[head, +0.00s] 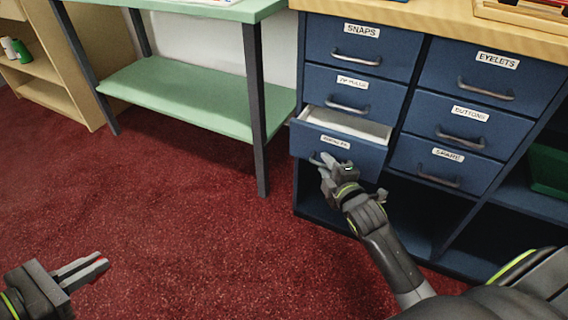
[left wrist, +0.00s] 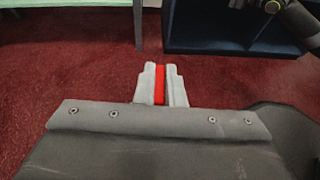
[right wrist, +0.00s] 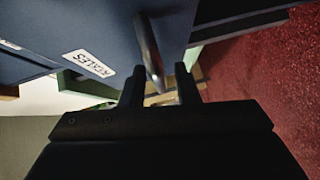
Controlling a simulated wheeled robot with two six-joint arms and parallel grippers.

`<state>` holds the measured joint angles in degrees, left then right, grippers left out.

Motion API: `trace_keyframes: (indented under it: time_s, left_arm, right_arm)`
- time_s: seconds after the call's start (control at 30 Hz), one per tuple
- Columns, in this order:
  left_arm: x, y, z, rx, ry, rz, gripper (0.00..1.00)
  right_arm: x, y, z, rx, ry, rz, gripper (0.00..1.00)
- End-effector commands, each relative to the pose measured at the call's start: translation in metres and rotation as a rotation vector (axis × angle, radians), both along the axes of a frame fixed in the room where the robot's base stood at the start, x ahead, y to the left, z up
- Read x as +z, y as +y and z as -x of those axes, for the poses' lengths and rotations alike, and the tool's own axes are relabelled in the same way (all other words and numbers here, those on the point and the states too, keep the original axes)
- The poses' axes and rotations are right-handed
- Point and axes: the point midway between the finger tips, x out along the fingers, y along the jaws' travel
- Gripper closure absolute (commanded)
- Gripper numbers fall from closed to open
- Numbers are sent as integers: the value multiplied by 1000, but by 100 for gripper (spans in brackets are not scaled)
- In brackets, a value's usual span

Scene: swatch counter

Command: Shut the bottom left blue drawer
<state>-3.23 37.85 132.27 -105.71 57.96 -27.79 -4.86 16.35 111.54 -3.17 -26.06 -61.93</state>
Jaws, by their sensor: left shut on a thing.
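The bottom left blue drawer (head: 337,146) stands partly out of the blue cabinet, with its pale inside showing. My right gripper (head: 324,165) is at the drawer's front by its handle. In the right wrist view the grey metal handle (right wrist: 149,48) reaches down toward the gap between the fingers of my right gripper (right wrist: 158,88), which are apart. I cannot tell whether they touch it. My left gripper (head: 103,260) is low at the left, away from the cabinet, shut on a thin red thing (left wrist: 159,84) seen between its fingers.
The other blue drawers, such as SNAPS (head: 360,48) and EYELETS (head: 490,76), look shut. Open cabinet space lies below. A green table (head: 180,95) with dark legs stands left of the cabinet. The red carpet (head: 180,210) in front is clear.

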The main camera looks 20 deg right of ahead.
Motion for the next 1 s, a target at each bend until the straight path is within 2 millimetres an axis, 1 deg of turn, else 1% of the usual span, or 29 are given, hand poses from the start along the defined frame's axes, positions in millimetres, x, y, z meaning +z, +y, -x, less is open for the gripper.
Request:
trace_keyframes:
  time_s: [0.03, 0.2, 0.47, 0.57, 0.67, 0.8, 1.0]
  left_arm:
    - [0, 0, 0, 0, 0, 0, 100]
    - [0, 0, 0, 0, 0, 0, 100]
    - [0, 0, 0, 0, 0, 0, 100]
    - [2, 0, 0, 0, 0, 0, 100]
    - [7, 0, 0, 0, 0, 0, 100]
    - [14, 0, 0, 0, 0, 0, 100]
    - [16, 0, 0, 0, 0, 0, 100]
  right_arm:
    - [0, 0, 0, 0, 0, 0, 79]
    - [0, 0, 0, 0, 0, 0, 100]
    - [0, 0, 0, 0, 1, 0, 100]
    - [0, -3, -2, 0, 1, 1, 100]
    - [1, -13, -12, 2, 1, 3, 100]
    - [2, -35, -30, 0, 2, 5, 100]
    - [0, -59, -51, 0, 2, 2, 100]
